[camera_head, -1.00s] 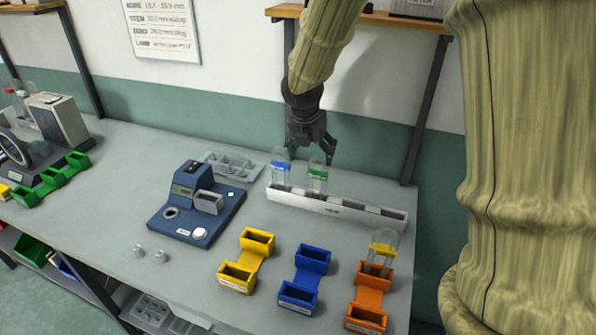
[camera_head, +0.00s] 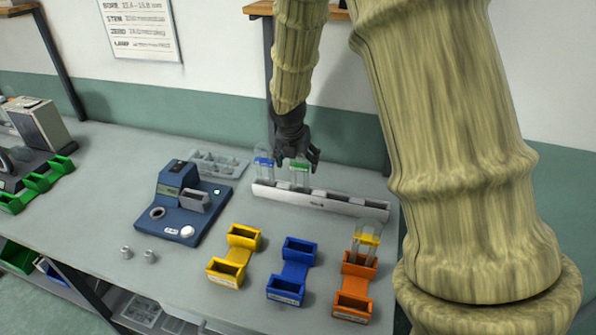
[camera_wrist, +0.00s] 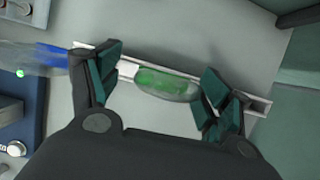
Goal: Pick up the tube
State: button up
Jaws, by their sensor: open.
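A clear tube with a green band (camera_head: 299,170) stands upright in the white rack (camera_head: 345,203) at the back of the bench. A tube with a blue band (camera_head: 263,162) stands in the rack to its left. A third tube with a yellow band (camera_head: 366,241) stands in the orange holder (camera_head: 354,290). My gripper (camera_head: 298,160) is open, just above and behind the green-banded tube. In the wrist view my open fingers (camera_wrist: 160,82) lie on either side of the green-banded tube (camera_wrist: 166,84), apart from it. The blue-banded tube (camera_wrist: 45,57) lies outside the left finger.
A blue device (camera_head: 190,205) stands left of the rack, with a grey tray (camera_head: 219,163) behind it. Yellow (camera_head: 233,258) and blue (camera_head: 291,270) holders stand in front of the rack. Two small grey pieces (camera_head: 138,255) lie at the front left. The wall is close behind the rack.

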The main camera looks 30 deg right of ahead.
jog(key=shift+s+d+f, duration=0.3)
jog(key=shift+s+f, duration=0.05)
jog(key=shift+s, duration=0.35)
jog(key=shift+s+d+p, duration=0.1)
jog(key=shift+s+p, duration=0.2)
jog(key=shift+s, duration=0.05)
jog(key=shift+d+f, duration=0.1)
jog(key=shift+f, duration=0.1)
jog(key=shift+w+f, duration=0.8)
jog(key=shift+w, duration=0.15)
jog(key=shift+s+r, duration=0.15)
jog(key=shift+s, duration=0.1)
jog(key=shift+s+r, duration=0.2)
jog(key=shift+s, duration=0.05)
jog(key=shift+c, duration=1.4)
jog(key=c, duration=0.3)
jog(key=shift+w+f, duration=0.15)
jog(key=shift+w, duration=0.05)
jog(key=c, duration=0.5)
jog(key=shift+s, duration=0.1)
jog(key=shift+c, duration=0.2)
